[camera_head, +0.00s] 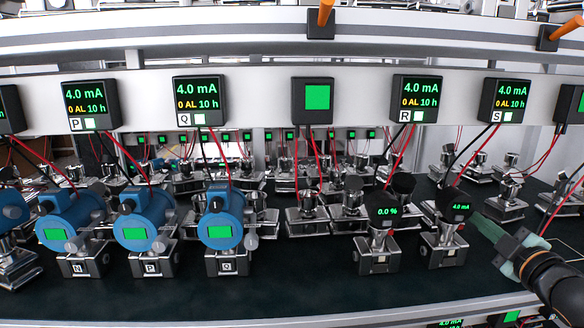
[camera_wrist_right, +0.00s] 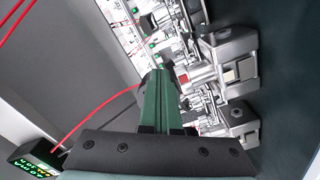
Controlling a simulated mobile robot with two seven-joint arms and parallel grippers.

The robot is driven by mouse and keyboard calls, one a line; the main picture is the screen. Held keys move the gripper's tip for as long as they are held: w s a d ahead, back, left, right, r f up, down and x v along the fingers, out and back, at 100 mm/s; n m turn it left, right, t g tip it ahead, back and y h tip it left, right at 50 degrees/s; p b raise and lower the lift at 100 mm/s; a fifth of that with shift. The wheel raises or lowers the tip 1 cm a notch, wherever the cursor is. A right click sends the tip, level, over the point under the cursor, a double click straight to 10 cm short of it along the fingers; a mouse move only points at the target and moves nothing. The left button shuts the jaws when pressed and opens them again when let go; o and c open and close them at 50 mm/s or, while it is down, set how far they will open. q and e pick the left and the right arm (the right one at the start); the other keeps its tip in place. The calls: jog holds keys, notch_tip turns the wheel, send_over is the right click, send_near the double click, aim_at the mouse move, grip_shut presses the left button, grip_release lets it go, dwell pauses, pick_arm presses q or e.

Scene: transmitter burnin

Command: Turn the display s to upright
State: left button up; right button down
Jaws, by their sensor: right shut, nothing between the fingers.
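The display s (camera_head: 458,205) is a dark round head with small green "4.0 mA" text. It stands on a metal mount below the panel meter labelled S (camera_head: 505,100). Its text looks slightly tilted, but is too small to judge exactly. My right gripper (camera_head: 482,222) comes in from the lower right. Its green fingers are shut and empty, with the tips close to the right side of display s. I cannot tell whether they touch. In the right wrist view the shut green fingers (camera_wrist_right: 160,85) point at a dark round part, mostly hidden behind them. My left gripper is not in view.
A similar display reading "0.0 %" (camera_head: 387,211) stands just left of display s. Blue transmitters (camera_head: 147,222) stand in a row further left. Red and black leads hang from the meters. More metal mounts (camera_head: 507,200) stand behind and right. The dark bench front (camera_head: 330,275) is clear.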

jog(key=shift+a+r+p, duration=0.1)
jog(key=shift+r+p, duration=0.2)
jog(key=shift+p, duration=0.05)
jog(key=shift+d+f, duration=0.15)
jog(key=shift+d, duration=0.1)
jog(key=s+b, duration=0.3)
jog(key=s, duration=0.3)
jog(key=shift+d, duration=0.4)
jog(key=shift+f, duration=0.15)
